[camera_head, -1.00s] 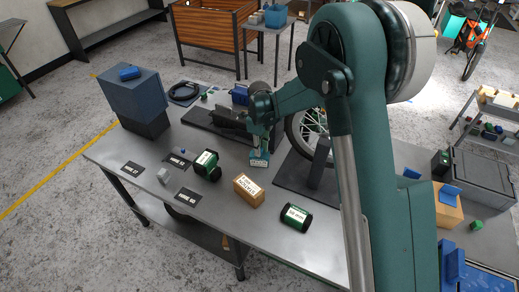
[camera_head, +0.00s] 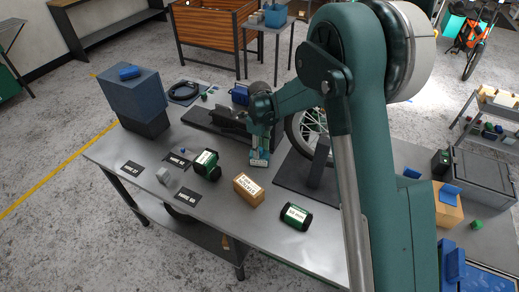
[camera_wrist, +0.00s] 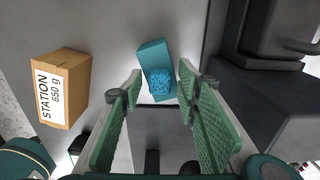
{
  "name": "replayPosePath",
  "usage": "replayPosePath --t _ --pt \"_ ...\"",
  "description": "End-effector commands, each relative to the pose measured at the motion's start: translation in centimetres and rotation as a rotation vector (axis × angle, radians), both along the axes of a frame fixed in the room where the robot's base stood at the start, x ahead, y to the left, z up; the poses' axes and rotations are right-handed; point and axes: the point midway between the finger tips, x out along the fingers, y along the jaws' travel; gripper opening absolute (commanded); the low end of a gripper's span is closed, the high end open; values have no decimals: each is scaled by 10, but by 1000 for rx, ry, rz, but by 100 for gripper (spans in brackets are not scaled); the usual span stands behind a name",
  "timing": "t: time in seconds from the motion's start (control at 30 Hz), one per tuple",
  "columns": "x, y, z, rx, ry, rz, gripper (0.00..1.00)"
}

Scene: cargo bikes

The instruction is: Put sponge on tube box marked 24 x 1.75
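My gripper (camera_wrist: 160,78) is open, with its two green fingers apart on either side of a rough blue sponge (camera_wrist: 160,85). Two dark green boxes with white labels, one left (camera_head: 206,162) and one right (camera_head: 296,216), stand on the bench; I cannot read 24 x 1.75 on either.
A tan box (camera_wrist: 62,88) marked STATION 650 g stands left of my gripper in the wrist view. A dark stand with a bicycle wheel (camera_head: 305,130) is close on the right. A large blue block (camera_head: 135,95) stands at the bench's far left.

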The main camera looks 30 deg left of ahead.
Motion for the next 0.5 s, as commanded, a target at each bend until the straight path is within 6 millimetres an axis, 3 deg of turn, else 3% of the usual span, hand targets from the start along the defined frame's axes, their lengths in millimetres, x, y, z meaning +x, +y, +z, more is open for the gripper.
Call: replayPosePath --t 0.27,0.5 --pt "0 0 16 0 0 0 32" --pt "0 0 50 0 0 0 32"
